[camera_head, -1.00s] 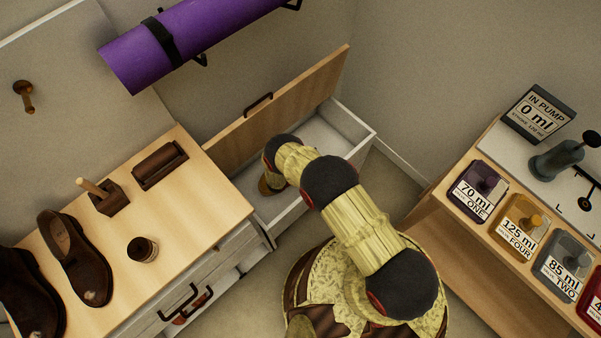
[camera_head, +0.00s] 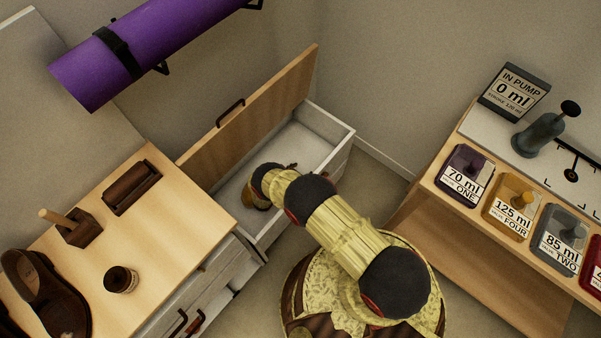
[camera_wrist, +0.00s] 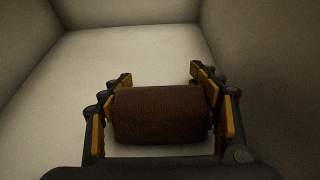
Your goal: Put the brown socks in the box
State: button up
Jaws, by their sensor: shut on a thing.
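The brown socks (camera_wrist: 160,116) are a rolled brown bundle in the wrist view. My gripper (camera_wrist: 161,84) is shut on them, with one finger at each end of the roll. The box (camera_head: 342,146) is white inside, with its wooden lid (camera_head: 250,118) standing open at the back. In the head view my gripper (camera_head: 255,197) is over the open box, toward its front left part.
A wooden-topped cabinet (camera_head: 175,215) at left holds shoes (camera_head: 45,290), a small brown jar (camera_head: 121,279) and brushes. A purple rolled mat (camera_head: 150,50) hangs above. At right, a shelf carries a pump (camera_head: 538,135) and several labelled containers. The box's right part is clear.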

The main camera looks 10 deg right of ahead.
jog(key=shift+f, duration=0.2)
jog(key=o, duration=1.1)
jog(key=shift+r, duration=0.15)
jog(key=shift+s+a+r, duration=0.15)
jog(key=shift+a+r, duration=0.05)
jog(key=shift+a, duration=0.05)
jog(key=p+v, duration=0.2)
jog(key=v, duration=0.5)
